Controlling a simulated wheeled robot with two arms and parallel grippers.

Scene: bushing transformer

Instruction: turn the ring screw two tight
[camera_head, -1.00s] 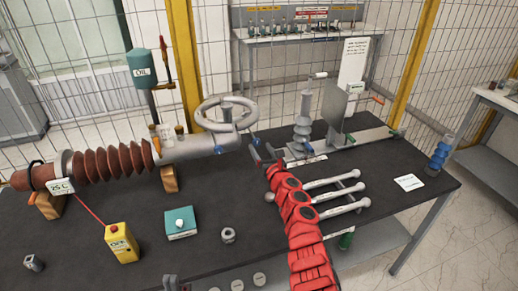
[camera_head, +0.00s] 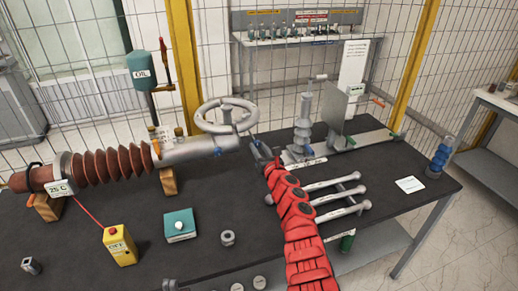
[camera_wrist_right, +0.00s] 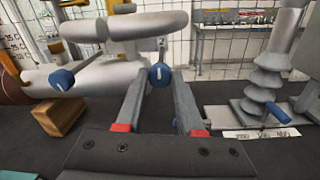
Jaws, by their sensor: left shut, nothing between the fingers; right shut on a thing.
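A blue knob with a white line sits at the tips of my right gripper (camera_wrist_right: 163,78), under the big handwheel. Another blue knob (camera_wrist_right: 62,79) is on the grey pipe to the left. A third blue knob (camera_wrist_right: 278,112) is on the ribbed grey post at right.
The grey handwheel (camera_head: 227,114) stands close above the right gripper. The ribbed brown bushing (camera_head: 110,163) lies at left on wooden blocks. A yellow device (camera_head: 120,245), a teal box (camera_head: 180,225) and a nut (camera_head: 228,238) stand in front. Grey rods (camera_head: 335,195) lie right of the arm.

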